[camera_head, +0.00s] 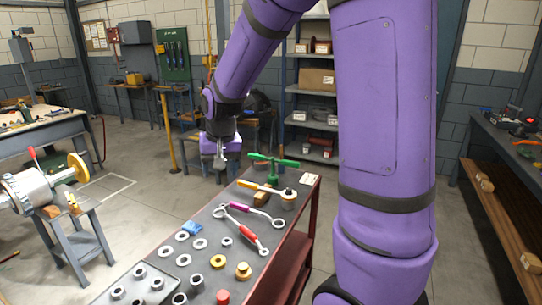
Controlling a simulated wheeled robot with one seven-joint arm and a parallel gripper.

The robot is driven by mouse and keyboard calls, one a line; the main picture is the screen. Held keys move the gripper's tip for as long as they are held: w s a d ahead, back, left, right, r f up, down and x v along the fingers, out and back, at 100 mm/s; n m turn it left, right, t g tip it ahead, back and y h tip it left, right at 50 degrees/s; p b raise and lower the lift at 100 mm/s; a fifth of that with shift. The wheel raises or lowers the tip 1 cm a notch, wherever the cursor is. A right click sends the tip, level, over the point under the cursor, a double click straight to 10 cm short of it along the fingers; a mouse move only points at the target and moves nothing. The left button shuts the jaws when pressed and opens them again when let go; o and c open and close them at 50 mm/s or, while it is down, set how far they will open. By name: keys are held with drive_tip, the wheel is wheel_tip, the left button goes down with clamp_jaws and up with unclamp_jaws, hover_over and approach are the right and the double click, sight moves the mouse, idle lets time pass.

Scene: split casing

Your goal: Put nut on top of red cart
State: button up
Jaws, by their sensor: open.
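The red cart (283,270) stands at the lower middle, with a dark grey top and red legs and sides. Several nut- and ring-like parts lie on its top, among them a brass nut-like part (243,271) and a second brass one (218,262). Which of these is the task's nut I cannot tell. My purple gripper (219,162) hangs pointing down beyond the cart's far left corner, apart from the parts. It is open; the fingertips are small and I see nothing clearly between them. My arm covers the right of the view.
A grey tray (133,279) with several metal parts sits at the cart's near left. Wrenches (246,232), a green T-handled tool (273,160) and a yellow-handled tool (258,187) lie on top.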

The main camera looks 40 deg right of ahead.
drive_tip(key=s+a+r+n+t, duration=0.1)
drive_tip(key=s+r, duration=0.5)
drive_tip(key=s, duration=0.6)
drive_tip(key=s+a+r+n+t, duration=0.2)
drive_tip(key=s+r, duration=0.5)
drive_tip(key=s, duration=0.5)
drive_tip(key=shift+a+n, duration=0.45)
drive_tip(key=shift+n, duration=0.35)
